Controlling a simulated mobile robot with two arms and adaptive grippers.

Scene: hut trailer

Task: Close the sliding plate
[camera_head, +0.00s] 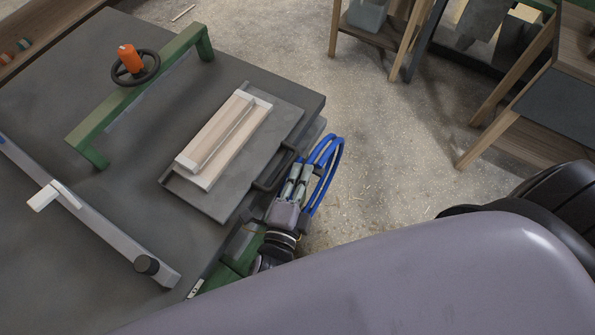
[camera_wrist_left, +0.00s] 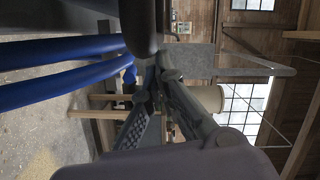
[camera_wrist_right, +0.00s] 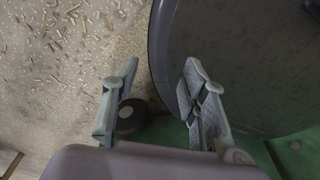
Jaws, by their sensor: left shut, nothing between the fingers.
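The sliding plate (camera_head: 228,193) is a grey metal plate on the dark machine table, reaching out toward the table's right edge. A pale wooden piece (camera_head: 203,174) lies on it. A dark bar handle (camera_head: 274,170) sits at the plate's right side. My left gripper (camera_head: 297,174) is shut and empty, just right of the handle. Whether it touches the handle is unclear. In the left wrist view, its fingers (camera_wrist_left: 160,72) meet below a dark rounded bar (camera_wrist_left: 142,25), possibly the handle. My right gripper (camera_wrist_right: 157,90) is open and empty in the right wrist view.
A green arched bracket (camera_head: 140,92) with an orange-knobbed handwheel (camera_head: 134,66) stands on the table. A grey rail (camera_head: 95,223) with a white clamp lies at left. Wooden-legged tables (camera_head: 508,115) stand at upper right. Floor (camera_head: 390,150) between is open.

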